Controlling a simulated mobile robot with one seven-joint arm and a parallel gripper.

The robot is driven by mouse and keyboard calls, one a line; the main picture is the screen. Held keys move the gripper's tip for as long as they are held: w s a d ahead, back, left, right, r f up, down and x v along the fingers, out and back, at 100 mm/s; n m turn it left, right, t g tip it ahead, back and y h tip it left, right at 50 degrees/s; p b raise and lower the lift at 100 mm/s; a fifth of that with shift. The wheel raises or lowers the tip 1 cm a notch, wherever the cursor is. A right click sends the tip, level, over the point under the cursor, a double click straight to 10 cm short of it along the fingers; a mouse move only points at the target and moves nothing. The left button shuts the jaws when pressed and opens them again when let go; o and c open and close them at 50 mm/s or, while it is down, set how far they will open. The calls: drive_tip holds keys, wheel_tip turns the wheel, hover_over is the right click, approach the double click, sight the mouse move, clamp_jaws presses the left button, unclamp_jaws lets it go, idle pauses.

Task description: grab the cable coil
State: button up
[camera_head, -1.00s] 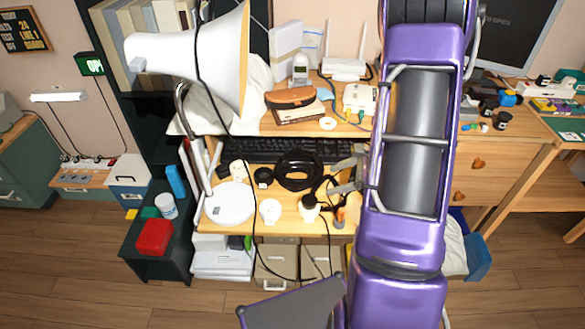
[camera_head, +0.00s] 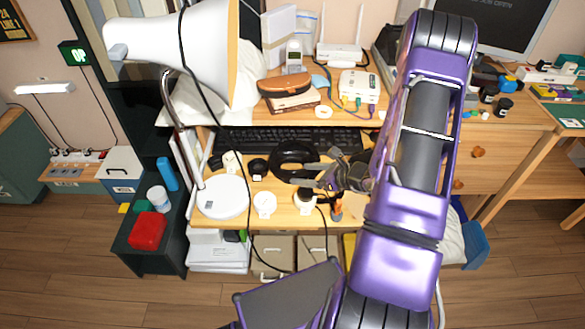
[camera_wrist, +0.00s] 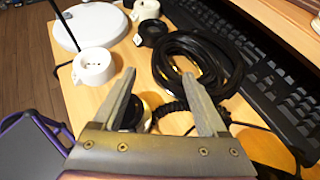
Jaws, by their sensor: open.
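The black cable coil (camera_head: 275,160) lies on the desk in front of the keyboard in the head view. In the wrist view the coil (camera_wrist: 217,50) is a thick round loop ahead of my gripper, towards the right. My gripper (camera_wrist: 158,76) is open and empty, with its two grey fingers spread. Its right fingertip overlaps the near part of the coil in this view; I cannot tell whether they touch. In the head view my gripper (camera_head: 305,167) is at the coil's right side and partly covers it.
A black keyboard (camera_wrist: 258,62) lies behind the coil. A white round socket (camera_wrist: 93,66) and a white lamp base (camera_wrist: 88,24) stand to the left. A black watch-like strap (camera_wrist: 172,108) and dark round items lie under the fingers. A thin black cord hangs across the desk.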

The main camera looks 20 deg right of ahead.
sight(285, 172)
drive_tip(key=shift+b+x, duration=0.4)
drive_tip(key=shift+x, duration=3.2)
drive_tip(key=shift+r, duration=0.1)
clamp_jaws()
